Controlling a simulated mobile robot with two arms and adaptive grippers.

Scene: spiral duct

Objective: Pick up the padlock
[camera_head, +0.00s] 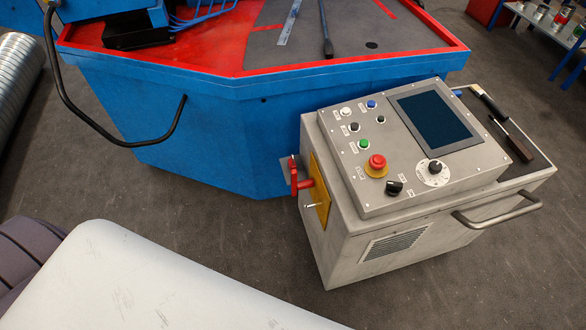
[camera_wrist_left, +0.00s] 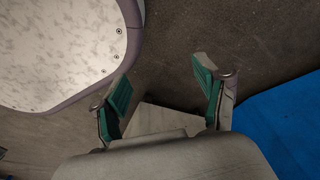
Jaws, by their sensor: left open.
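A small red part (camera_head: 295,177) with a thin shackle-like top sits at the yellow plate (camera_head: 320,190) on the left side of the grey control cabinet (camera_head: 345,235). It looks like the padlock on a red switch handle, but it is too small to tell the two apart. My left gripper (camera_wrist_left: 162,86) is open in the left wrist view, its two green-padded fingers wide apart. No padlock shows between them. A pale surface (camera_wrist_left: 158,118) lies between the fingers; I cannot tell what it is. Neither gripper shows in the head view.
A blue machine (camera_head: 190,125) with a red-rimmed top stands behind the cabinet. The cabinet carries a panel with buttons and a screen (camera_head: 435,120), plus a front handle (camera_head: 498,215). Silver duct (camera_head: 15,80) lies at far left. The floor (camera_head: 235,220) left of the cabinet is clear.

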